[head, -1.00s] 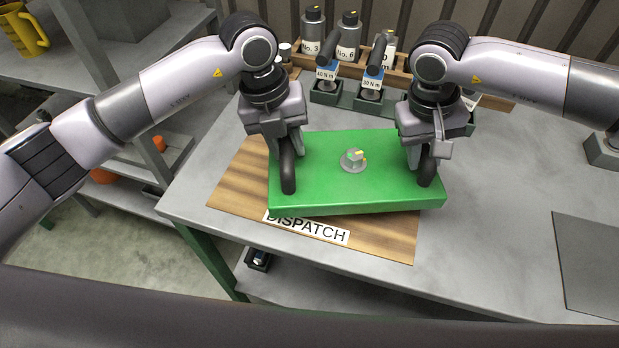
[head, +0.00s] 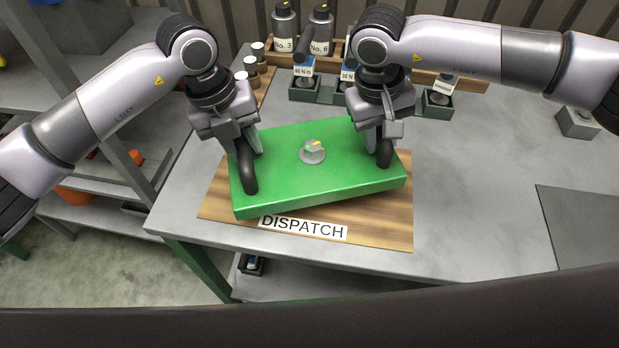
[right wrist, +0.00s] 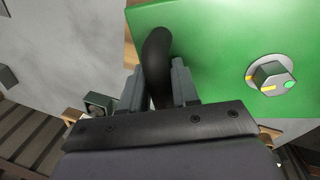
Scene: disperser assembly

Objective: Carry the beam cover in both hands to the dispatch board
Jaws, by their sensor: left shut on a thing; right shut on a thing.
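The beam cover (head: 300,188) is a green slab with two black handles and a grey hex knob (head: 313,152) in its middle. It is over the wooden dispatch board (head: 395,225), turned slightly against it; whether it touches the board I cannot tell. The DISPATCH label shows in front of it. My left gripper (head: 245,160) is shut on the cover's left handle. My right gripper (head: 383,140) is shut on the right handle. In the right wrist view my right gripper (right wrist: 158,85) has its fingers either side of the black handle, and the green cover (right wrist: 215,45) fills the upper right.
Bottles (head: 285,28) in a wooden rack and torque tools (head: 303,68) in green holders stand behind the cover. Small capped containers (head: 250,70) stand at the back left. A dark mat (head: 590,235) lies at the right. The grey table (head: 475,190) is clear between mat and board.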

